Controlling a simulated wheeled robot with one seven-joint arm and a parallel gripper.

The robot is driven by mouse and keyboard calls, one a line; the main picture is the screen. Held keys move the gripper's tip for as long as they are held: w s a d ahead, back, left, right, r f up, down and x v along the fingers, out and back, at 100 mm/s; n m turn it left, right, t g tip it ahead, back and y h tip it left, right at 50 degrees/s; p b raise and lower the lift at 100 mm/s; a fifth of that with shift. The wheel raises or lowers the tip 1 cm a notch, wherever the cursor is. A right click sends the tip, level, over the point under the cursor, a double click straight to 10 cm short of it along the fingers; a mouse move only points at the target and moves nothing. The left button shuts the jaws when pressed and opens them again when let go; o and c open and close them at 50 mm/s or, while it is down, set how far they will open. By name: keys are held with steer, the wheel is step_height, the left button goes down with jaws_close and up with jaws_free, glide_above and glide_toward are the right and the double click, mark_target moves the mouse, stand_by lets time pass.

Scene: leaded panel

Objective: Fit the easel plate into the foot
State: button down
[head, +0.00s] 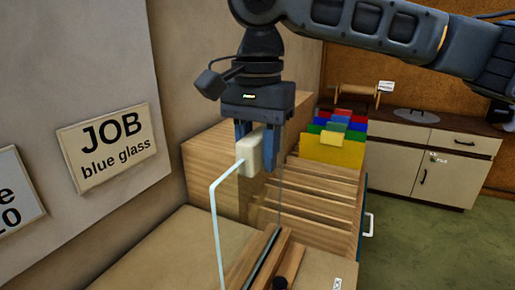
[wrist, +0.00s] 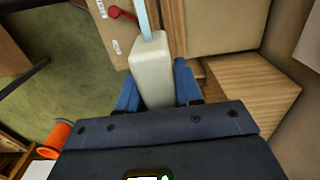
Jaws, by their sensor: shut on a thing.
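My gripper (head: 259,150), with blue fingers, is shut on a cream block (head: 247,152) at the top of the clear easel plate (head: 217,225). The plate hangs upright, its pale edge showing at left; its lower end runs out of the head view. The wooden foot (head: 287,262), with a dark lengthwise slot, is at the bottom, below and right of my gripper. The plate overlaps it in view; I cannot tell whether its lower edge is in the slot. In the wrist view the block (wrist: 152,72) sits between the fingers, and the plate (wrist: 144,18) shows as a thin bluish strip.
A slatted wooden rack (head: 325,190) stands right of the plate, with coloured sheets (head: 335,140) at its far end. A wooden box (head: 208,155) is behind my gripper, near the wall. A dark knob (head: 280,283) is by the foot. A cabinet (head: 430,165) stands at the back right.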

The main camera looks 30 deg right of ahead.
steer(key=shift+f+b, duration=0.75)
steer(key=shift+f, duration=1.6)
stand_by(0.8)
steer(key=c, duration=0.7)
jaws_free()
steer(key=shift+f, duration=0.15)
